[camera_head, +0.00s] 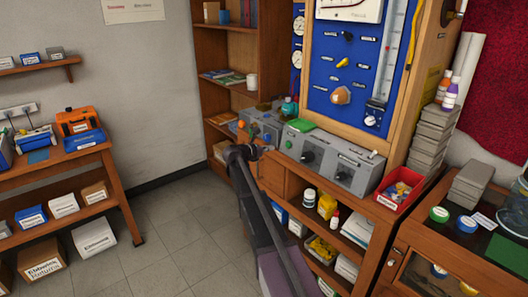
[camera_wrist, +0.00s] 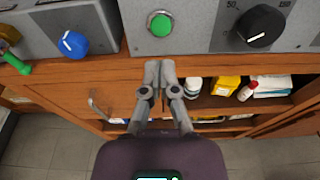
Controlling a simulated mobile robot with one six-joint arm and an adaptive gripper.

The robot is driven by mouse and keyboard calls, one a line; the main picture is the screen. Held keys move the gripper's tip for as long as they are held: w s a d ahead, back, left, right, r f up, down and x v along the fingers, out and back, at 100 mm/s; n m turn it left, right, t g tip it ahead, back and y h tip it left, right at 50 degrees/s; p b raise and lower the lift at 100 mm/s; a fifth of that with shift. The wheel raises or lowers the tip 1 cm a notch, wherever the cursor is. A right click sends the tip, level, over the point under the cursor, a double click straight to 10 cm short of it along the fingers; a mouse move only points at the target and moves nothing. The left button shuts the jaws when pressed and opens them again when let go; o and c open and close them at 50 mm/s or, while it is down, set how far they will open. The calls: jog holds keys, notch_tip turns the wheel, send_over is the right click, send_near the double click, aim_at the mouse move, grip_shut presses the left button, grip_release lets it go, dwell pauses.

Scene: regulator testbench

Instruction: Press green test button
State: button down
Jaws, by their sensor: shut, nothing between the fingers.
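The green test button (camera_wrist: 159,25) is a round green cap in a metal ring on the front of a grey control box. In the head view my gripper (camera_head: 262,152) is at the front of the grey boxes on the bench.
A blue knob (camera_wrist: 73,43) is left of the button, and a black dial knob (camera_wrist: 261,26) is right of it. The wooden bench edge (camera_wrist: 110,68) runs below the boxes. A red bin (camera_head: 400,189) stands at the right. Open floor (camera_head: 180,225) lies left of the bench.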

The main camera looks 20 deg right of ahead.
aim_at(287, 144)
jog(key=b+x, duration=0.1)
jog(key=x, duration=0.7)
jog(key=shift+w+d, duration=0.1)
jog(key=shift+d, duration=0.1)
jog(key=shift+w+d+f+b, duration=0.2)
jog(key=shift+d+b, duration=0.2)
jog(key=shift+d, duration=0.3)
jog(key=shift+d+r, duration=0.15)
jog(key=shift+d, duration=0.1)
jog(key=p+v, duration=0.3)
jog(key=v, duration=1.1)
jog(key=shift+a, duration=0.35)
